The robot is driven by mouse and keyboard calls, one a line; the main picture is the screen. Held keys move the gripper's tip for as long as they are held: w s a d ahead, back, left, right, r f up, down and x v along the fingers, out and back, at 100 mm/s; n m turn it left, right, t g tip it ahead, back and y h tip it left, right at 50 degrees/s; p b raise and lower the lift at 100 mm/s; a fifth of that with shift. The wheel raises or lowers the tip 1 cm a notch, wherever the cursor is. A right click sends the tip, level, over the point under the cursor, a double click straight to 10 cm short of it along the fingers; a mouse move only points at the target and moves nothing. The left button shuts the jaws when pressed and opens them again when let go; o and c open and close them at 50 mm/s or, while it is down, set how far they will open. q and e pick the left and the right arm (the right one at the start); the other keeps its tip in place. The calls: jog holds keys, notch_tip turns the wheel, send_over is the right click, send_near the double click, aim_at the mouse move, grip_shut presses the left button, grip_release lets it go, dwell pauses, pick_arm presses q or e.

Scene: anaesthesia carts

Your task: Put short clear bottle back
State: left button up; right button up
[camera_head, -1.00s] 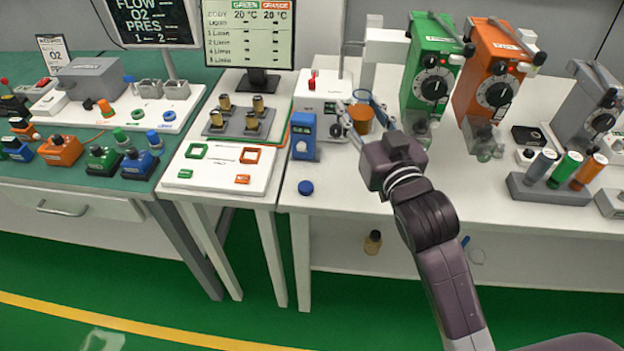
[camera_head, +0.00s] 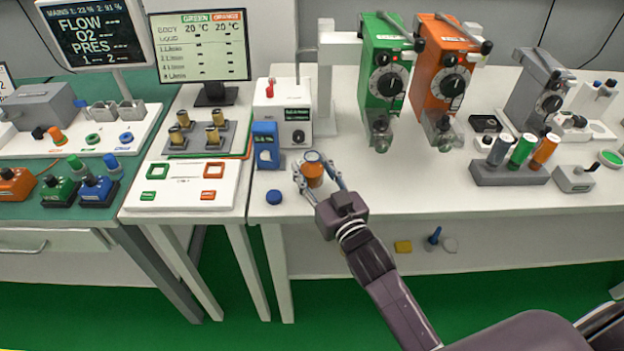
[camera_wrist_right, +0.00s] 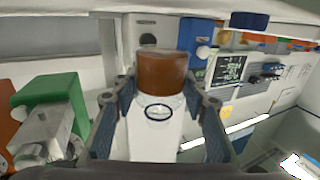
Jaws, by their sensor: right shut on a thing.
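My right gripper (camera_head: 314,178) is shut on the short clear bottle (camera_head: 312,173), which shows amber-orange between the fingers with a blue rim at its top. In the right wrist view, its amber part (camera_wrist_right: 162,72) and clear part (camera_wrist_right: 160,106) with a dark ring sit between the gripper's fingers (camera_wrist_right: 158,115). The gripper is over the white table, near its front edge and right of the blue device (camera_head: 266,146). I cannot tell if the bottle touches the table. My left gripper is out of view.
A white device (camera_head: 283,107) stands behind the bottle. Green (camera_head: 383,75) and orange (camera_head: 438,75) vaporizers stand right of it, with glass bulbs below. A blue cap (camera_head: 273,197) lies left of the gripper. A grey holder (camera_head: 508,174) with coloured cylinders stands right. Table between is clear.

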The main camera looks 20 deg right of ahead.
aim_at(317, 187)
jog(key=shift+f, duration=1.8)
jog(key=shift+f, duration=0.1)
jog(key=o, duration=1.2)
jog(key=shift+r, duration=0.2)
jog(key=s, duration=0.4)
jog(key=s+d+b, duration=0.1)
jog(key=s, duration=0.7)
jog(key=shift+d+b, duration=0.15)
jog(key=shift+b, duration=0.2)
